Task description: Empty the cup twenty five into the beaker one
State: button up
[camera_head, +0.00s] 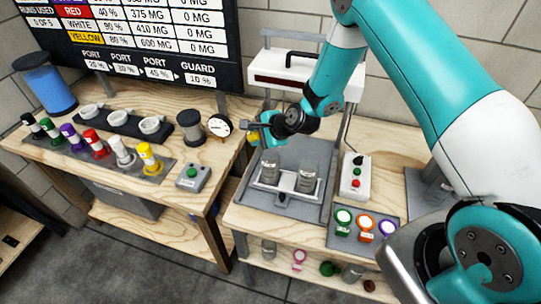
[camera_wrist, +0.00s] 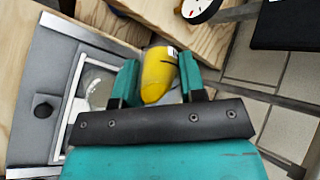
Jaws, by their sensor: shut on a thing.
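My gripper (camera_head: 256,130) is shut on a yellow cup-like thing, held above the back left of the right bench. In the wrist view this yellow thing (camera_wrist: 158,76) sits between the two teal fingers (camera_wrist: 160,85), with a small pale label at its far end. I cannot read a number on it. Two clear grey beakers, a left one (camera_head: 270,168) and a right one (camera_head: 308,178), stand in a white frame below and to the right of my gripper. I cannot tell which is beaker one. A round clear vessel (camera_wrist: 97,88) shows left of the fingers in the wrist view.
A mat (camera_head: 340,240) with green, orange and purple round cups lies at the right bench's front. A control box (camera_head: 355,176) stands behind it. The left bench holds a dial gauge (camera_head: 220,126), a dark cylinder (camera_head: 190,126) and a row of coloured containers (camera_head: 101,146). A gap separates the benches.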

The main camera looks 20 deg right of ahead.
jog(key=shift+r+t+y+b, duration=0.1)
jog(key=shift+t+y+b, duration=0.35)
jog(key=shift+b, duration=0.65)
jog(key=shift+s+f+t+y+b, duration=0.1)
jog(key=shift+f+t+y+b, duration=0.45)
jog(key=shift+b, duration=2.3)
jog(key=shift+d+r+t+y+b, duration=0.1)
jog(key=shift+t+y+b, duration=0.3)
jog(key=shift+b, duration=1.6)
jog(key=shift+r+t+b, duration=0.1)
jog(key=shift+t+b, duration=0.2)
jog(key=shift+b, duration=0.65)
jog(key=shift+s+d+r+t+y+b, duration=0.25)
jog(key=shift+r+b, duration=0.2)
jog(key=shift+b, duration=0.75)
jog(key=shift+s+d+r+t+y+b, duration=0.15)
jog(key=shift+r+t+y+b, duration=0.25)
jog(key=shift+b, duration=0.75)
jog(key=shift+s+r+t+y+b, duration=0.2)
jog(key=shift+t+y+b, duration=0.4)
jog(key=shift+b, duration=2.5)
